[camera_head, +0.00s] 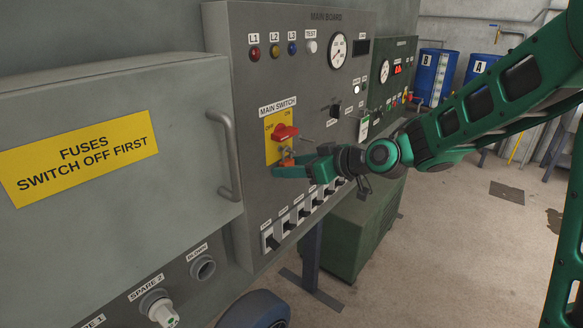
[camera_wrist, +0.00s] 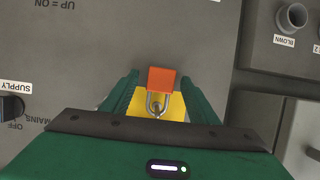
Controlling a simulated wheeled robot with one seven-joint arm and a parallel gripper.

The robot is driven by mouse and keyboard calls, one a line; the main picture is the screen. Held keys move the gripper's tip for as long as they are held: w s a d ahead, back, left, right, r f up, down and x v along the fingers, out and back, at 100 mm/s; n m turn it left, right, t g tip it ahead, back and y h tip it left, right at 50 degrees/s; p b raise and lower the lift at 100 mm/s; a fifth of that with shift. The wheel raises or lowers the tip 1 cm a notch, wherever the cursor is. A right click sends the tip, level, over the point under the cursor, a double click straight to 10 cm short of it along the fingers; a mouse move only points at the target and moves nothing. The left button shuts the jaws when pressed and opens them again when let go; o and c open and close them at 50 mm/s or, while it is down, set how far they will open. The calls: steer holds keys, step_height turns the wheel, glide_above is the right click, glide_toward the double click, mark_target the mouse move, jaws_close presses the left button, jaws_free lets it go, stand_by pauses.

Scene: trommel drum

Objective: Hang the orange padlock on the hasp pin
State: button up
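The orange padlock (camera_wrist: 161,79) shows between my fingertips in the wrist view, its body toward the top of that inverted picture and its metal shackle below. In the head view it (camera_head: 287,154) is a small orange patch just under the red main switch handle (camera_head: 285,132), in front of the yellow plate (camera_head: 271,148). My gripper (camera_wrist: 159,76) has a finger on each side of the padlock, with narrow gaps visible, so it looks open. It also shows in the head view (camera_head: 290,168). The shackle overlaps the hasp pin area; I cannot tell whether it is around the pin.
A row of breaker switches (camera_head: 298,216) lies below my gripper. The fuse box door (camera_head: 80,200) and its handle (camera_head: 229,158) stand close on the left. A second green panel (camera_head: 388,80) is farther right. The floor at right is mostly clear.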

steer(key=v, duration=1)
steer(key=s+d+f+m+g+h, duration=0.1)
steer(key=s+d+f+m+h, duration=0.25)
steer(key=d, duration=0.45)
steer(key=s+d+f+m+g+h, duration=0.1)
steer(key=s+d+f+m+h, duration=0.15)
steer(key=s+d, duration=0.4)
steer(key=s+d+f+m+g+h, duration=0.1)
steer(key=s+d+f+m+h, duration=0.15)
steer(key=d, duration=0.65)
steer(key=s+d+f+m+g+h, duration=0.1)
steer(key=s+d+m, duration=0.3)
steer(key=s, duration=0.5)
steer(key=s+d+f+m+g+h, duration=0.1)
steer(key=s+d+m+g, duration=0.3)
steer(key=s, duration=0.6)
steer(key=shift+s+d, duration=0.3)
steer(key=shift+d, duration=0.75)
steer(key=shift+f, duration=0.1)
